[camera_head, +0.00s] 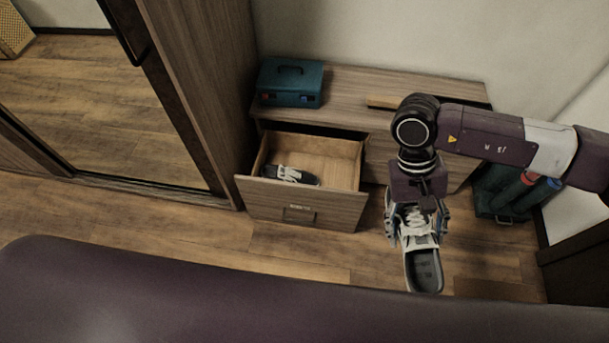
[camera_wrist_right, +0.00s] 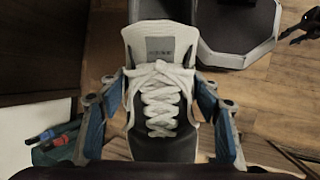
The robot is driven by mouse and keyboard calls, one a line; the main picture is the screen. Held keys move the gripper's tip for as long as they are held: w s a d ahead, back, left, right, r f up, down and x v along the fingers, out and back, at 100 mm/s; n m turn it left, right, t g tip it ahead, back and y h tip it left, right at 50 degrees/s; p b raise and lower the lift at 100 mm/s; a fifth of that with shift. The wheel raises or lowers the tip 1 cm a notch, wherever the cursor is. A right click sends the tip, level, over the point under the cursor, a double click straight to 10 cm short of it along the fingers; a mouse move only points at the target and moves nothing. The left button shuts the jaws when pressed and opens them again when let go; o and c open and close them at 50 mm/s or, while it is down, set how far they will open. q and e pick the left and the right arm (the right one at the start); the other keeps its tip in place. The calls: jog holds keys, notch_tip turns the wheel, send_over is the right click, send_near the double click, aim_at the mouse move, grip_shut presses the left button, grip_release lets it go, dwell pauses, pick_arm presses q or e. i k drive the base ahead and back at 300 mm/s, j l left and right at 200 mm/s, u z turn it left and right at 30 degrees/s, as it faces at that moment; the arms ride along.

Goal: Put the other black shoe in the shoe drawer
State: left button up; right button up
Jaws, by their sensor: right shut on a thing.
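A black shoe with white laces (camera_head: 423,262) hangs in my right gripper (camera_head: 418,222), to the right of the open drawer and above the floor. In the right wrist view the shoe's tongue and laces (camera_wrist_right: 158,100) sit between the two blue-padded fingers of the right gripper (camera_wrist_right: 160,122), which is shut on it. The shoe drawer (camera_head: 303,205) is pulled out of the low wooden cabinet. Another black shoe with white parts (camera_head: 290,175) lies inside it, near the front panel at the left. The right part of the drawer is bare.
A teal case (camera_head: 291,83) stands on the cabinet top (camera_head: 350,90). Another teal box with red and blue parts (camera_head: 507,193) stands on the floor right of the cabinet. A mirrored wardrobe door (camera_head: 100,100) is at the left. Wooden floor (camera_head: 300,245) is clear before the drawer.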

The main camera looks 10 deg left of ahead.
aim_at(335, 185)
jog(key=i+l+u, duration=0.1)
jog(key=u, duration=1.25)
jog(key=l+u, duration=0.35)
jog(key=l, duration=0.15)
jog(key=l+u, duration=0.35)
jog(key=l, duration=0.15)
jog(key=k+l+u, duration=0.15)
jog(key=l+u, duration=0.2)
jog(key=l, duration=0.15)
jog(key=k+l+u, duration=0.2)
jog(key=l+u, duration=0.15)
jog(key=l, duration=0.1)
